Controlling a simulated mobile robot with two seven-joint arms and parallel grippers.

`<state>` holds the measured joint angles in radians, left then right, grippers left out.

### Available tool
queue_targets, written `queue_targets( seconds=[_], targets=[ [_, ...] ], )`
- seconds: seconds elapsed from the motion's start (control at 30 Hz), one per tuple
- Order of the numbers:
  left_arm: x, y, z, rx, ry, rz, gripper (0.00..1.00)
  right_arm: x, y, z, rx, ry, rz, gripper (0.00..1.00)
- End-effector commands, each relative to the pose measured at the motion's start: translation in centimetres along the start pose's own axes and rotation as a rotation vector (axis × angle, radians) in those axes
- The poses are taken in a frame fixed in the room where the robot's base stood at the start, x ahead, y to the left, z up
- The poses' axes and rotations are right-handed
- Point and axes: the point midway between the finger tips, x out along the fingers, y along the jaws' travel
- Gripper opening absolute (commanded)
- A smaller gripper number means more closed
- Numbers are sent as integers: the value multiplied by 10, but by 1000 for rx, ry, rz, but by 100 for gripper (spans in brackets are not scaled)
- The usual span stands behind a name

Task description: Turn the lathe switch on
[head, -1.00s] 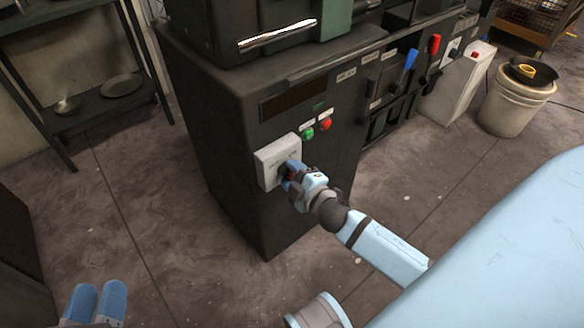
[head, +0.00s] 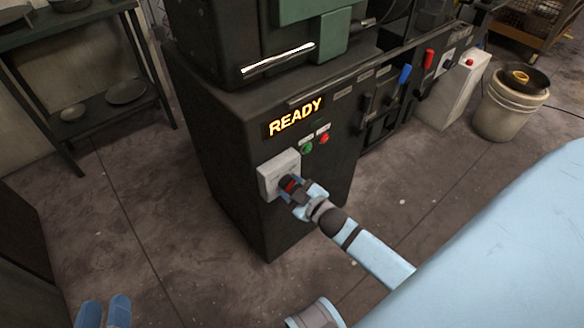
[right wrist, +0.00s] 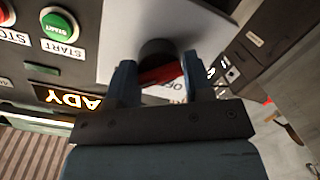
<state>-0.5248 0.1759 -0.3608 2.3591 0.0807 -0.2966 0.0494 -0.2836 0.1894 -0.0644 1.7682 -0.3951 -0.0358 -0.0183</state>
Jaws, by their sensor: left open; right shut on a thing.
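The lathe switch is a red and black rotary knob (right wrist: 160,72) on a pale grey box (head: 279,174) on the front of the dark lathe cabinet (head: 238,215). My right gripper (head: 290,185) is at the knob. In the right wrist view its two blue fingers (right wrist: 155,80) are on either side of the knob, shut on it. The lathe's display (head: 296,117) is lit and reads READY. My left gripper (head: 104,312) is at the bottom left of the head view, open and away from the lathe.
A green button (head: 308,147) and a red button (head: 324,138) sit above the switch box. Blue (head: 405,75) and red (head: 428,60) levers are further right. A white bucket (head: 508,112) stands on the floor at right, a shelf (head: 98,108) at left.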

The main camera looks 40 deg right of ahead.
Motion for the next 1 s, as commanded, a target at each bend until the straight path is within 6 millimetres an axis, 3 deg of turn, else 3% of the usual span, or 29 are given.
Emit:
queue_targets(
  seconds=[0.37, 0.4, 0.47, 0.77, 1.0],
  targets=[
    [0, 0, 0, 0, -3, -2, 43, 1, 4, -2, 2, 5, 6, 23],
    [0, 0, 0, 0, -3, -2, 43, 2, 4, -2, 2, 6, 6, 56],
    [0, 0, 0, 0, -3, -2, 43, 1, 4, -2, 2, 5, 6, 70],
    [0, 0, 0, 0, -3, -2, 43, -1, 2, -1, 2, 2, 2, 70],
    [-1, -5, 1, 15, -47, -17, 43, -34, 2, -2, 4, -2, 1, 70]
  ],
)
